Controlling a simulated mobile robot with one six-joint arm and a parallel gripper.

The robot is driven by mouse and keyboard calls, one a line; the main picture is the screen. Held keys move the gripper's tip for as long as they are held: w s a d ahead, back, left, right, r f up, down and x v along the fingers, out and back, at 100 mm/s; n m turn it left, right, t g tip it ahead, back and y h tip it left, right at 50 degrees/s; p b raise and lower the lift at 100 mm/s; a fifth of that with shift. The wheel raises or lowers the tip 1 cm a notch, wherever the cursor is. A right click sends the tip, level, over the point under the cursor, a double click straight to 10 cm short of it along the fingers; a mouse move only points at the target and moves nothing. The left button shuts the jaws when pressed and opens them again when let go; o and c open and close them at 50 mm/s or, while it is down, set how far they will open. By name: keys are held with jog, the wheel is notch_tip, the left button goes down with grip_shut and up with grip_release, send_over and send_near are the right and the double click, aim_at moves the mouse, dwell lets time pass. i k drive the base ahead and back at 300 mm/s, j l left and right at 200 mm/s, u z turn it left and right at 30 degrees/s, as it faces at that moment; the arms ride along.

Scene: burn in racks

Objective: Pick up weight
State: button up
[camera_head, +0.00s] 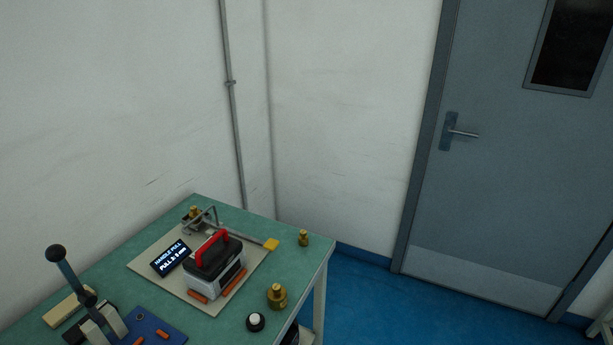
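Brass weights stand on the green table. A larger brass weight (277,296) stands upright near the table's front right edge. A smaller brass weight (303,238) stands by the far right corner. Another brass weight (194,213) is at the back, partly hidden by a metal frame. I cannot tell which weight the task means. My gripper is not in view.
The green table (306,264) holds a pale board (150,262) with a red-handled device (213,274) and a small display (171,257). A black-and-white knob (256,322) is near the larger weight. A lever (71,273) rises at left. Blue floor (375,292) is clear before the door (500,180).

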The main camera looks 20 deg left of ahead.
aim_at(194, 212)
jog(key=i+u, duration=0.15)
jog(key=i, duration=0.4)
jog(key=i+l+u, duration=0.15)
jog(key=i, duration=0.4)
jog(key=i+l+u, duration=0.15)
jog(key=i, duration=0.4)
jog(key=i+l+u, duration=0.15)
jog(key=i, duration=0.35)
jog(key=i+l+u, duration=0.15)
jog(key=i+l, duration=0.15)
jog(key=i, duration=0.2)
jog(key=i+j+u, duration=0.2)
jog(key=u, duration=0.3)
jog(key=i+j+u, duration=0.1)
jog(key=u, duration=0.4)
jog(key=i+u, duration=0.55)
jog(key=u, duration=0.4)
jog(key=i+l+u, duration=0.2)
jog(key=u, duration=0.3)
jog(key=i+l+u, duration=0.2)
jog(key=u, duration=0.3)
jog(key=i+l+u, duration=0.1)
jog(key=l+u, duration=0.2)
jog(key=u, duration=0.15)
jog(key=i+l+u, duration=0.55)
jog(key=u, duration=0.15)
jog(key=l, duration=0.1)
